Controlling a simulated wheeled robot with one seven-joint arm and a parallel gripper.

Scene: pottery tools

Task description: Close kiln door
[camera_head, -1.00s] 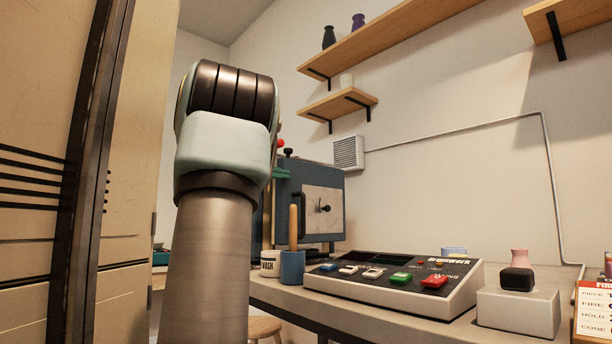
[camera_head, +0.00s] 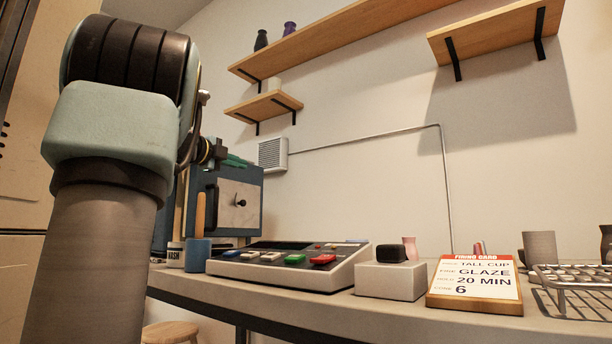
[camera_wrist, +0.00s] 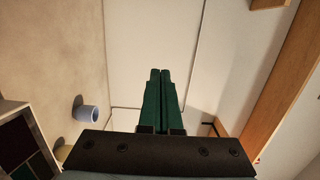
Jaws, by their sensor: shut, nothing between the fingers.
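The kiln (camera_head: 202,212) is a blue box at the back left of the counter in the head view. Its front shows a pale panel (camera_head: 228,218) with a dark knob (camera_head: 240,203) and a dark upright handle at the left. I cannot tell how far the door stands open. My gripper (camera_head: 238,161), with green fingers, is by the kiln's top edge in that view; I cannot tell if it touches. In the wrist view my gripper (camera_wrist: 160,72) has its fingers together and empty. My arm hides part of the kiln's left side.
A control panel (camera_head: 285,275) with coloured buttons stands in front of the kiln. A blue cup (camera_head: 198,256) holding a wooden-handled tool and a white cup (camera_head: 175,256) are beside it. A firing card (camera_head: 474,282) and wire rack (camera_head: 566,290) are at right. Wooden shelves (camera_head: 335,42) hang above.

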